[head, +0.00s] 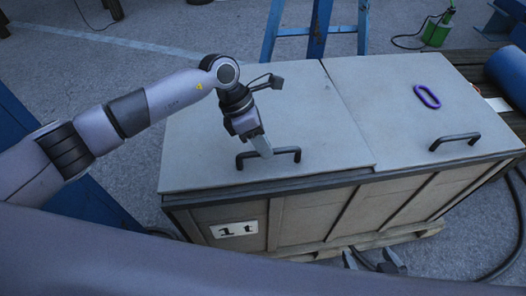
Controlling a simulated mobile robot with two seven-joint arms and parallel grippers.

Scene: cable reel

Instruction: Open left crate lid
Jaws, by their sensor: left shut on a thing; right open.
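The crate (310,215) is a long box with panelled sides, dark edge trim and a "1 t" label. Its grey left lid (215,150) lies flat or nearly so; I cannot tell whether its front edge is slightly raised. A dark bar handle (286,151) sits near that lid's front edge. My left gripper (264,152) reaches down from above and is shut on this handle. My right gripper (375,262) is open and empty, low in front of the crate; its arm is partly out of view.
The right lid (385,95) is closed, with its own dark handle (455,141) and a purple oval ring (427,96) on top. A blue ladder (318,30) stands behind the crate. A dark hose (518,215) curves on the floor at right. A green object (438,30) stands behind.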

